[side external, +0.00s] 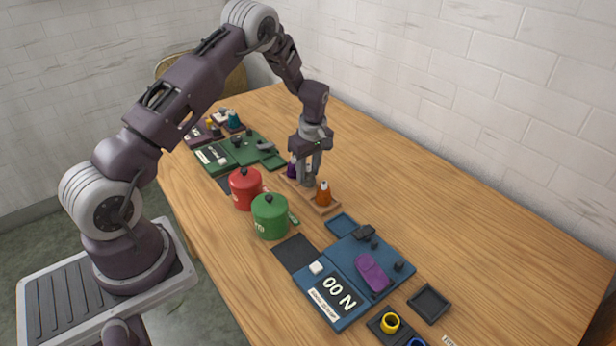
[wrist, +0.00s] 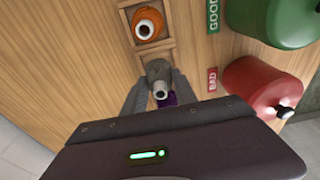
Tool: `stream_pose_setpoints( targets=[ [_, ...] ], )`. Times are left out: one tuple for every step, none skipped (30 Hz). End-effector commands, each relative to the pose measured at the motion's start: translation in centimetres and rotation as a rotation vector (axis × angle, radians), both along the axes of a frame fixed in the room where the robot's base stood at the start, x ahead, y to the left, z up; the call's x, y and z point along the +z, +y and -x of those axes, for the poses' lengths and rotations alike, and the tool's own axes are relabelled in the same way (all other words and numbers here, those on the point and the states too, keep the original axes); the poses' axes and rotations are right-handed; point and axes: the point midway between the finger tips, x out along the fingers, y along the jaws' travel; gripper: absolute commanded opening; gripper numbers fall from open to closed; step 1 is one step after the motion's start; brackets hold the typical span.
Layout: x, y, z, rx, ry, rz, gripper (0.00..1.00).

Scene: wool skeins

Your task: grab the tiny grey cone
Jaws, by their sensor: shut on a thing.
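The tiny grey cone (wrist: 159,72) sits between the fingers of my gripper (wrist: 161,88) in the wrist view, over the middle of a small wooden rack. My gripper (side external: 309,178) is shut on it and points down at the rack in the side view. In that view the fingers hide most of the cone. An orange cone (side external: 323,194) stands in the near compartment of the wooden rack (side external: 327,209); it also shows in the wrist view (wrist: 147,25). A purple cone (side external: 292,170) is on the other side of my fingers, partly hidden.
A red pot (side external: 244,188) and a green pot (side external: 270,216) stand left of the rack, with BAD (wrist: 212,80) and GOOD (wrist: 213,14) labels beside them. A blue station (side external: 345,285) lies nearer and a green one (side external: 245,150) farther.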

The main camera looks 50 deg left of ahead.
Motion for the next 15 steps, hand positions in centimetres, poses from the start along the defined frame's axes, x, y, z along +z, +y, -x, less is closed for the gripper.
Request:
stream_pose_setpoints(
  targets=[
    [1.4,0.0,-0.1,0.000,-0.004,-0.001,0.00],
    [2.2,0.0,-0.1,-0.002,-0.006,-0.002,0.00],
    [3.3,0.0,-0.1,-0.003,-0.006,-0.002,0.00],
    [4.1,0.0,-0.1,-0.002,-0.005,-0.001,0.00],
    [4.9,0.0,-0.1,-0.002,-0.005,-0.002,0.00],
    [5.8,0.0,-0.1,0.000,-0.004,-0.001,0.00],
    [6.4,0.0,-0.1,-0.001,-0.005,-0.001,0.00],
    [6.9,0.0,-0.1,0.000,-0.003,-0.001,0.00],
    [7.6,0.0,-0.1,0.000,-0.004,-0.001,0.00],
    [8.1,0.0,-0.1,-0.001,-0.004,-0.001,0.00],
    [8.6,0.0,-0.1,-0.001,-0.004,-0.001,0.00],
    [9.2,0.0,-0.1,-0.001,-0.003,-0.001,0.00],
    [9.7,0.0,-0.1,-0.001,-0.004,-0.001,0.00],
    [10.1,0.0,-0.1,-0.001,-0.003,-0.001,0.00],
    [10.5,0.0,0.0,-0.001,-0.002,0.000,0.00]
  ],
)
